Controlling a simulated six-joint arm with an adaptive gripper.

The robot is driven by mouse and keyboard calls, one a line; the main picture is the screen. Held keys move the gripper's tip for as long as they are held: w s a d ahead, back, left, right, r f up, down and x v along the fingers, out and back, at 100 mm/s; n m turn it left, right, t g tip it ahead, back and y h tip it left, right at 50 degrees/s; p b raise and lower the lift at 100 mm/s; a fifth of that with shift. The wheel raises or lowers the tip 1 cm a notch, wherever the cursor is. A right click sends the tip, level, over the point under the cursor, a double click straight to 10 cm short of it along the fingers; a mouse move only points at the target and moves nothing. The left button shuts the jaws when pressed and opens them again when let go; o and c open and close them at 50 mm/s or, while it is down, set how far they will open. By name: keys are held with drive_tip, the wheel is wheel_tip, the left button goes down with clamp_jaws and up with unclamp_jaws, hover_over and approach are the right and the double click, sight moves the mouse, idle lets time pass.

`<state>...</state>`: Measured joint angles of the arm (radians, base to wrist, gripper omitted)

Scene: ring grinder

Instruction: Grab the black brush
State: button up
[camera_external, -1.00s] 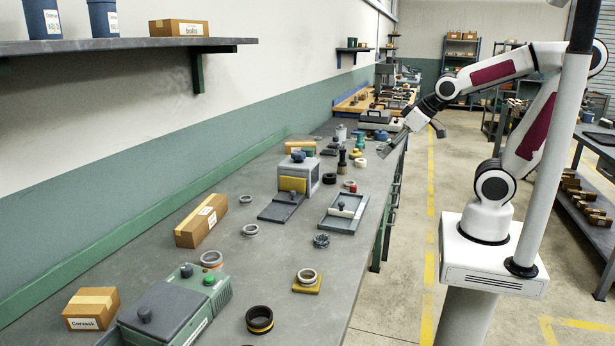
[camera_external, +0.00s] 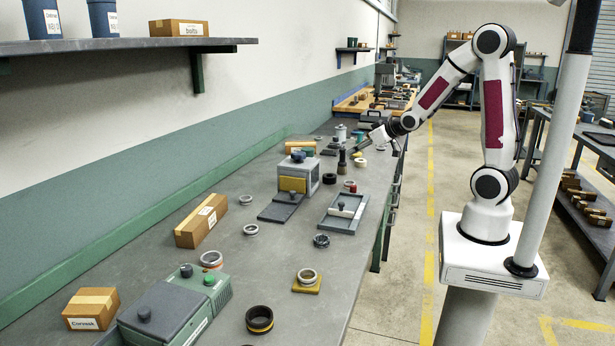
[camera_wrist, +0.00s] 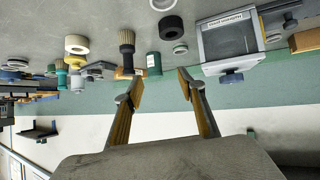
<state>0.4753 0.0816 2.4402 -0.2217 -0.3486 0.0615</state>
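The black brush (camera_external: 342,160) stands upright on the grey workbench, with its dark bristles down. In the wrist view, which is upside down, a dark bristled brush (camera_wrist: 127,38) shows just left of the left finger's tip. My gripper (camera_external: 356,151) reaches in low over the bench from the right, close to the brush. In the wrist view my gripper (camera_wrist: 160,86) is open, with a clear gap between its fingers and nothing held. A dark green cylinder (camera_wrist: 153,63) lies in line with that gap. I cannot tell whether a finger touches the brush.
The front bench has free room between parts.

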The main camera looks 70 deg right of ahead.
drive_tip(key=m+t+h, duration=0.1)
drive_tip(key=t, duration=0.1)
approach(342, 163)
drive_tip(key=w+d, duration=0.1)
drive_tip(key=w, duration=0.1)
drive_tip(key=shift+s+d, duration=0.1)
drive_tip(key=shift+d, duration=0.65)
drive_tip(key=shift+x, duration=1.3)
drive_tip(key=shift+r+x, duration=0.2)
drive_tip(key=shift+x, duration=2.4)
drive_tip(key=shift+a, duration=0.15)
clamp_jaws()
